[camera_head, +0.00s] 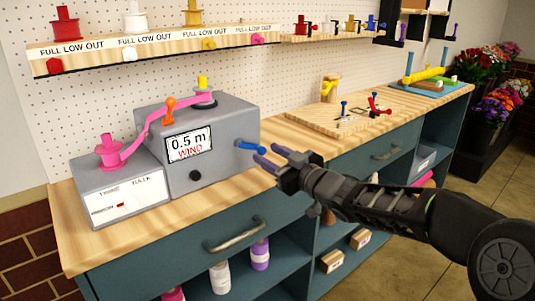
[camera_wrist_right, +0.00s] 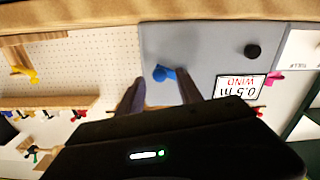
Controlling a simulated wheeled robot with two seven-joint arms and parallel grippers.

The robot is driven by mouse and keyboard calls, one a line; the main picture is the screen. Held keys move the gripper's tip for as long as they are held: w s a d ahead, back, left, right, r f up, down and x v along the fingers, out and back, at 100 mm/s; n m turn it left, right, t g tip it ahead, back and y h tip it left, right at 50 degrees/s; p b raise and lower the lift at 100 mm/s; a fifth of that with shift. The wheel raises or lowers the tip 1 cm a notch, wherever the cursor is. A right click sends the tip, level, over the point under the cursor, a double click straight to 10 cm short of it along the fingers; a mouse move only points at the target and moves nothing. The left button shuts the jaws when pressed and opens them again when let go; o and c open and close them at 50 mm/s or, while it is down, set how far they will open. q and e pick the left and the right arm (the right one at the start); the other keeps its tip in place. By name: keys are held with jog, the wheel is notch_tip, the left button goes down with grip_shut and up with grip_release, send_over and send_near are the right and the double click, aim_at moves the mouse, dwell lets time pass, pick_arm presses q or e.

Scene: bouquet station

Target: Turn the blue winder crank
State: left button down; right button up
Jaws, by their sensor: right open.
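The blue winder crank (camera_head: 250,147) sticks out from the right side of the grey winder box (camera_head: 222,165), whose display reads "0.5 m WIND". My right gripper (camera_head: 268,158) is open, with its fingertips close to the crank's outer end. In the right wrist view the crank (camera_wrist_right: 165,73) shows just beyond the two fingers, roughly between them. I cannot tell whether a finger touches it. A pink ribbon runs from the pink spool (camera_head: 109,150) past an orange post to the box top. My left gripper is not in view.
A wooden board (camera_head: 335,121) with small tools lies on the counter to the right of the winder. A drawer handle (camera_head: 235,233) juts from the cabinet front. A shelf of coloured spools (camera_head: 150,48) hangs above. Bare counter (camera_head: 290,148) lies between winder and board.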

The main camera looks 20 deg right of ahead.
jog(key=v, duration=0.6)
jog(key=shift+s, duration=0.2)
